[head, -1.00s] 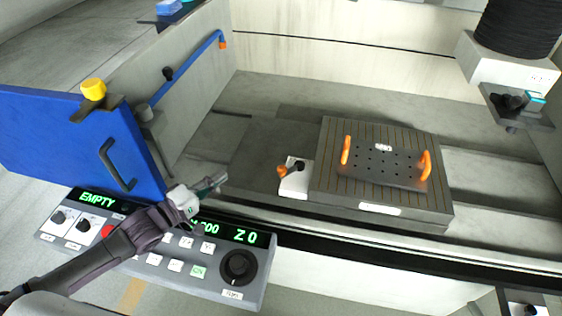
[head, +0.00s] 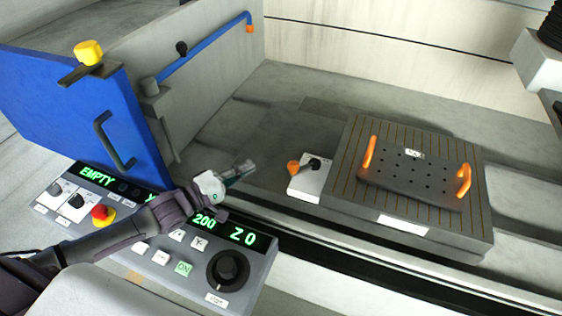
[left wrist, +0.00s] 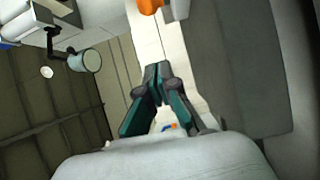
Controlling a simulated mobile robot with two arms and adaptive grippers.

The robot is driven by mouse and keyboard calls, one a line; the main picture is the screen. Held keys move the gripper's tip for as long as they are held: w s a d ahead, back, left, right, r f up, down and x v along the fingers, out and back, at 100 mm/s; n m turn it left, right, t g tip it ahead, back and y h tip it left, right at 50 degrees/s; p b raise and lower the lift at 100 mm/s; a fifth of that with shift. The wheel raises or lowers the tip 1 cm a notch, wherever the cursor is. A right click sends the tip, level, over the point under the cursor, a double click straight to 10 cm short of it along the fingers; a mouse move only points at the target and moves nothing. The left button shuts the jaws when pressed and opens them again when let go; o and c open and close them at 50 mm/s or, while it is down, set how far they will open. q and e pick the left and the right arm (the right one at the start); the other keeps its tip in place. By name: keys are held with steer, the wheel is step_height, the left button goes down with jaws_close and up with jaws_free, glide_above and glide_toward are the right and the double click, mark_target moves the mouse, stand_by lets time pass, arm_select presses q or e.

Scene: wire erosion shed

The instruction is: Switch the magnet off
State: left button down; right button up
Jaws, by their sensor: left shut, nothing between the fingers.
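The magnet (head: 345,180) is a grey block with brown lines, in the right half of the head view. A white switch plate (head: 308,187) with a black pivot and an orange-knobbed lever (head: 293,167) sits at its left side. The knob points left. A dark perforated plate (head: 400,185) with two orange handles lies on the magnet. My left gripper (head: 246,168) is shut and empty, left of the lever and apart from it. Its closed fingers show in the left wrist view (left wrist: 158,72), with an orange piece (left wrist: 150,5) beyond them that I cannot identify surely. My right gripper is out of view.
A control panel (head: 190,262) with green displays, knobs and a red button lies under my left arm. A blue door (head: 75,115) stands open at left. A blue pipe (head: 205,50) runs along the side wall. The bed left of the switch is clear.

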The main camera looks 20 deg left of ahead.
mark_target(305, 164)
arm_select(q)
steer(key=p+x, duration=0.1)
steer(key=x, duration=0.9)
steer(key=shift+s+d+p, duration=0.9)
steer(key=shift+s+d, duration=0.2)
steer(key=shift+s, duration=0.15)
steer(key=shift+s+d, duration=0.2)
steer(key=shift+s, duration=0.05)
